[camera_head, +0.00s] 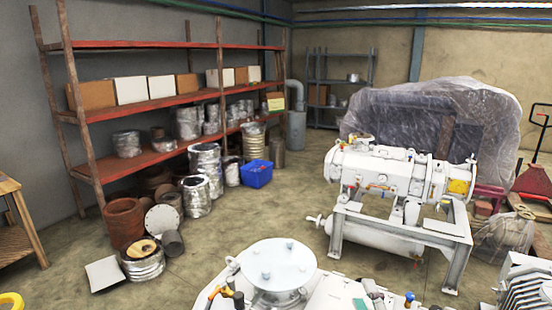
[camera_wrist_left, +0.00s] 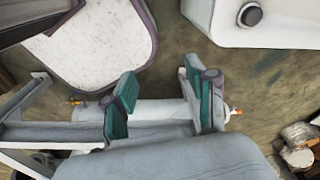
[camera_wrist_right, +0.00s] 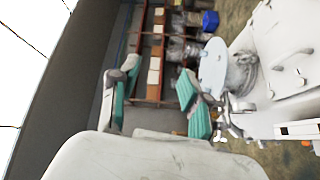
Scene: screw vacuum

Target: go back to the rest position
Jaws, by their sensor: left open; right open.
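My left gripper (camera_wrist_left: 160,92) shows in the left wrist view with its two teal-padded fingers spread apart. Nothing is between the pads; a white cylindrical machine part and the floor show behind them. My right gripper (camera_wrist_right: 158,88) shows in the right wrist view, also with its teal-padded fingers apart and empty. Red shelving and a grey wall show beyond it. The white machine with a round flange (camera_head: 278,265) is at the bottom of the head view; its flange also shows right of the right gripper's fingers (camera_wrist_right: 213,68). I cannot make out either gripper clearly in the head view.
A white pump unit on a frame (camera_head: 390,180) stands at the right, before a plastic-wrapped object (camera_head: 440,115). Red shelves (camera_head: 150,105) line the left wall, with drums, cans and a blue crate (camera_head: 256,174) nearby. Bare floor (camera_head: 225,225) lies between.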

